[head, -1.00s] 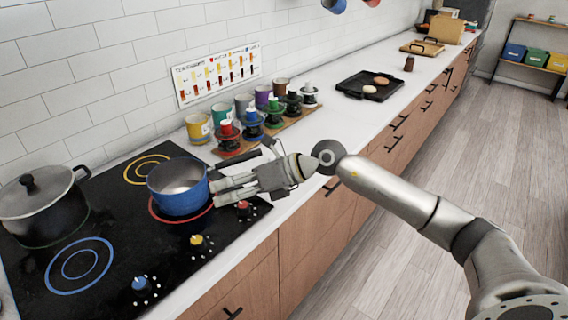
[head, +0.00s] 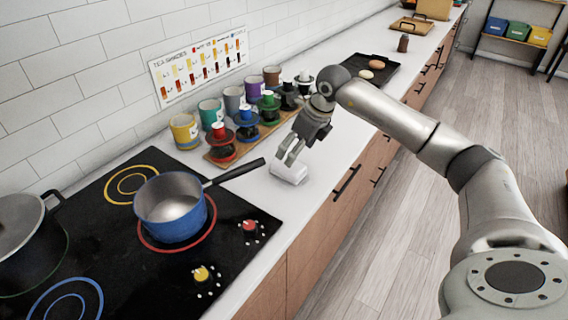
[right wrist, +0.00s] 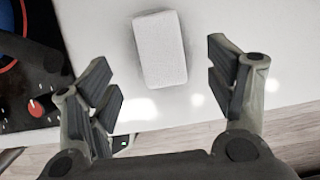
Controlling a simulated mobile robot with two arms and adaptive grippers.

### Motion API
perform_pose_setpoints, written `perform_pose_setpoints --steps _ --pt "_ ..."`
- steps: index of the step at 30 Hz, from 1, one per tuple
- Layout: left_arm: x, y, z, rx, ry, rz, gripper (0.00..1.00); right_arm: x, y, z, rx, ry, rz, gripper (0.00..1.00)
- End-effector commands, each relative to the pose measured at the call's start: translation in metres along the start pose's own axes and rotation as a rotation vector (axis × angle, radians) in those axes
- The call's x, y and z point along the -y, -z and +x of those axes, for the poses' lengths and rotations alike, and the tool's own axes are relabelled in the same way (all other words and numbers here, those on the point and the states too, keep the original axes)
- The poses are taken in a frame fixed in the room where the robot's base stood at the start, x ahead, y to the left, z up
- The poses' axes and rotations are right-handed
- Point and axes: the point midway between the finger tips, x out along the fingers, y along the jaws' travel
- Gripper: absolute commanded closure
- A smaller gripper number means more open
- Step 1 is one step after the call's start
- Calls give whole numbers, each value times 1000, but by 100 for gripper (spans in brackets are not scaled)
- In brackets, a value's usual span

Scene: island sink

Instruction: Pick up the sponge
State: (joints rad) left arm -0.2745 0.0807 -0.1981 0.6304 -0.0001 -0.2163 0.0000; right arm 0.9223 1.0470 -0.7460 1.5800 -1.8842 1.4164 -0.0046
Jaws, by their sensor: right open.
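The sponge is a pale, whitish block (head: 289,173) on the white counter, to the right of the stove in the head view. It also shows in the right wrist view (right wrist: 159,50), lying flat at the upper middle. My right gripper (head: 287,158) points down just above the sponge in the head view. In the right wrist view its open fingers (right wrist: 164,82) are spread to either side, with the sponge ahead between them and apart from both. My left gripper is not in view.
A blue saucepan (head: 172,208) sits on the black stove (head: 116,252), its handle reaching toward the gripper. A dark tray (head: 387,68) lies farther along the counter. The counter front edge is close by.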

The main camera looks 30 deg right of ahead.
Motion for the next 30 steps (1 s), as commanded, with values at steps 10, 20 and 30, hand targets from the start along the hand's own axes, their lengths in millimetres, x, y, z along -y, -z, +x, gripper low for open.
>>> perform_pose_setpoints --steps 10,20,30 --pt "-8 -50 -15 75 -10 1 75 -1 -2 36 1 -3 1 23" --pt "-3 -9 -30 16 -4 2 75 0 -6 79 1 -3 1 23" --pt "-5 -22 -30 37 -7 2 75 1 -6 83 3 -2 0 32"
